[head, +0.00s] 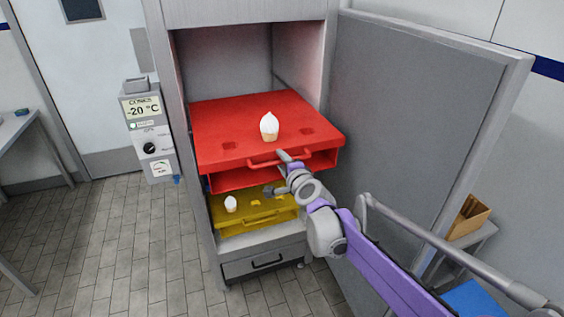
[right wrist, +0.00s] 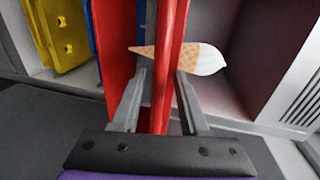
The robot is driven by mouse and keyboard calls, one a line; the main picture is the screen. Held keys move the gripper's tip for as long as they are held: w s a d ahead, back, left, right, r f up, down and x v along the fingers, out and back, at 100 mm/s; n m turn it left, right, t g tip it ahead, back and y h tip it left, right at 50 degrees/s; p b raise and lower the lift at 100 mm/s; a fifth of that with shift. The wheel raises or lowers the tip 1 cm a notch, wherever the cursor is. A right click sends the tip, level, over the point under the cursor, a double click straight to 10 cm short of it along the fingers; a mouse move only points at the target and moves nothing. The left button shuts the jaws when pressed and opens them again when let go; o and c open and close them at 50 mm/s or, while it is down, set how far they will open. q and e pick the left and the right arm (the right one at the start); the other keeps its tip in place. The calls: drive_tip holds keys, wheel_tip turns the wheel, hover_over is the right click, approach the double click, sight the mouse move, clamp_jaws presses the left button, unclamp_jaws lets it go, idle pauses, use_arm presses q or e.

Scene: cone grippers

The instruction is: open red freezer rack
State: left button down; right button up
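The red freezer rack (head: 235,122) is in the upper part of the open freezer, its front edge standing out past the freezer opening. A red handle (head: 264,164) runs along its front. A white-topped cone (head: 269,126) stands upright on the rack; it also shows in the right wrist view (right wrist: 208,58). My right gripper (head: 284,172) is at the right part of the handle, one finger above it and one below. In the right wrist view its spread fingers (right wrist: 160,85) are on either side of the red bar, with a gap visible on the left. My left gripper is not in view.
A yellow rack (head: 262,212) with a small white-topped item (head: 231,204) sits below. A grey drawer (head: 262,264) is under it. The freezer door (head: 420,130) stands open on the right, close to my right arm. The tiled floor on the left is clear.

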drive_tip(key=v, duration=1.1)
idle(0.4)
drive_tip(key=s+d+f+n+g+h, duration=0.1)
drive_tip(key=s+d+f+n+g, duration=0.2)
drive_tip(key=s+f, duration=0.3)
drive_tip(key=s+d+f+n+g+h, duration=0.2)
drive_tip(key=s+d+f+n, duration=0.3)
drive_tip(key=s, duration=0.9)
drive_tip(key=s+d+f+n+g+h, duration=0.1)
drive_tip(key=s+d+f+n+g, duration=0.3)
drive_tip(key=s, duration=0.6)
wheel_tip(320, 180, down, 4)
drive_tip(key=shift+r+n+h, duration=0.25)
drive_tip(key=shift+n+h, duration=0.15)
drive_tip(key=shift+n, duration=0.8)
